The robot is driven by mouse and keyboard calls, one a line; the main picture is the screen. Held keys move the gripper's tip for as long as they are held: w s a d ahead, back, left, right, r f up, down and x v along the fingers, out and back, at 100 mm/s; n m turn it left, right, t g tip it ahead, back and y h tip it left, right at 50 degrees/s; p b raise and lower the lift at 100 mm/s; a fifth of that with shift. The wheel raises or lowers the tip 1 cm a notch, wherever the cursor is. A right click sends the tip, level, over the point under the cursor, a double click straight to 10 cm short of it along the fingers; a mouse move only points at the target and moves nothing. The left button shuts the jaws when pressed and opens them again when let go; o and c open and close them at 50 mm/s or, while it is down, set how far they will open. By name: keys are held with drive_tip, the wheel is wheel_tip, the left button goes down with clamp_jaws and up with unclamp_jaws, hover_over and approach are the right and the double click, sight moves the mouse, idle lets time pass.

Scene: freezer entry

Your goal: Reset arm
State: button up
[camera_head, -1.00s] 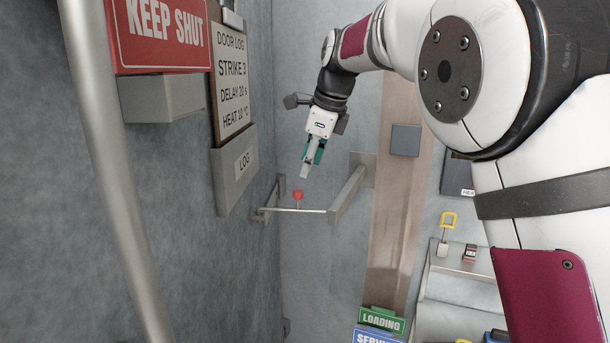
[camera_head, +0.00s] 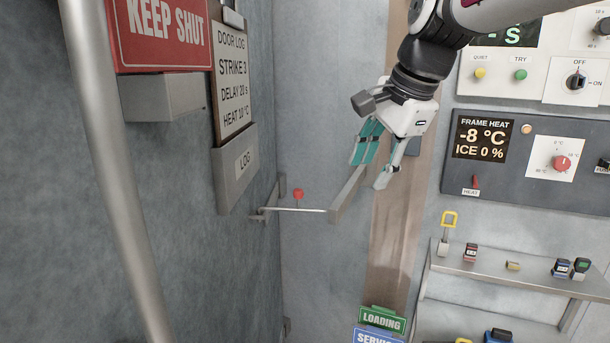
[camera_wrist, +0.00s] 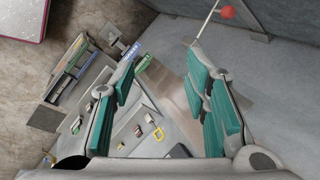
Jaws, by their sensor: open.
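My gripper (camera_head: 373,165) hangs in the upper middle of the head view, with its fingers pointing down and to the left. It is open and nothing shows between its teal-padded fingers. In the wrist view the two fingers (camera_wrist: 165,100) stand wide apart with the wall and shelf behind them. In the head view the gripper is in front of the brown post, close to the grey bracket (camera_head: 348,195). I cannot tell whether they touch. My arm reaches in from the top right.
A thin rod with a red knob (camera_head: 298,194) spans left of the bracket; the knob also shows in the wrist view (camera_wrist: 227,12). A control panel (camera_head: 540,160) and a shelf (camera_head: 505,273) with small items stand right. A vertical handle (camera_head: 112,170) is at left.

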drive_tip(key=s+d+f+n, duration=0.2)
drive_tip(key=s+f+n, duration=0.1)
drive_tip(key=s, duration=0.5)
drive_tip(key=s+d+f+n+h, duration=0.1)
drive_tip(key=s+d+f+n, duration=0.2)
drive_tip(key=s, duration=0.5)
drive_tip(key=s+d+f+n+t+h, duration=0.1)
drive_tip(key=s+d+f+n, duration=0.1)
drive_tip(key=s+f+n, duration=0.2)
drive_tip(key=s+n, duration=0.3)
drive_tip(key=s, duration=0.1)
drive_tip(key=shift+s+d+f, duration=0.15)
drive_tip(key=shift+d+f, duration=0.05)
drive_tip(key=shift+f, duration=0.2)
